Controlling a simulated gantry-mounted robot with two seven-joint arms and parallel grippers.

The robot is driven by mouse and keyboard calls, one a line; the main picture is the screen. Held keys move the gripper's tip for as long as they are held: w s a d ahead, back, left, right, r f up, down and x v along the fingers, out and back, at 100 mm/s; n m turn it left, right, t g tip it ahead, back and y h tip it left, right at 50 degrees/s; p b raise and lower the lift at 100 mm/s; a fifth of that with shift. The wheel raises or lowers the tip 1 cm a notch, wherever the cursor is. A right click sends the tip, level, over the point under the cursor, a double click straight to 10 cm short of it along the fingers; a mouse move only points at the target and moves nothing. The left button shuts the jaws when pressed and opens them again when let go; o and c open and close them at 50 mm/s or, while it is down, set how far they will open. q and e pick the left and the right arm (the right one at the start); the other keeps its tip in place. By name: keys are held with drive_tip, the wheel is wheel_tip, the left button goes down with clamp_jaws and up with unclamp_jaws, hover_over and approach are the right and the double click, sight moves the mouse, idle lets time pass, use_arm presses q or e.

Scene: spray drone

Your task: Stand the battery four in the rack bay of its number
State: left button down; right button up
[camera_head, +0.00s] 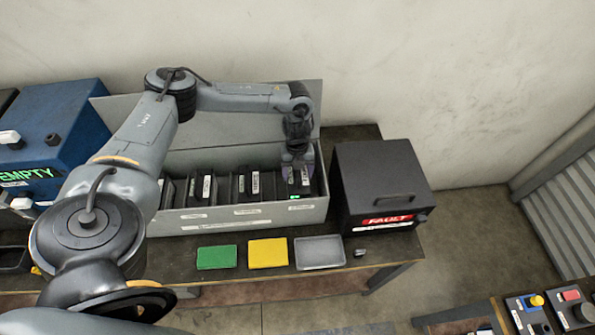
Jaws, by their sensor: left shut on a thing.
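The rack (240,220) is a long grey open box on the table, with dark dividers and small white labels along its front. My left gripper (298,168) reaches down over the rack's right end. It is shut on a dark battery (304,184) with a white label, which stands about upright in or just over the rightmost bay. A small green light shows near the battery's foot. Its number, the bay number and whether it touches the bay floor cannot be told. Other dark pieces with white labels show in bays to the left. My right gripper is out of view.
A black box (380,180) with a red FAULT label stands close to the rack's right. A blue unit (60,130) reading EMPTY is at left. Green (216,257), yellow (267,253) and grey (320,253) trays lie in front. A button panel (550,308) is bottom right.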

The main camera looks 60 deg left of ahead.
use_arm(q)
drive_tip(key=shift+w+f, duration=0.1)
drive_tip(key=shift+f, duration=0.35)
unclamp_jaws()
drive_tip(key=shift+f, duration=0.1)
drive_tip(key=r, duration=0.5)
drive_tip(key=a+r, duration=0.1)
drive_tip(key=r, duration=0.2)
drive_tip(key=shift+w+r, duration=0.15)
drive_tip(key=shift+r, duration=0.15)
idle(0.4)
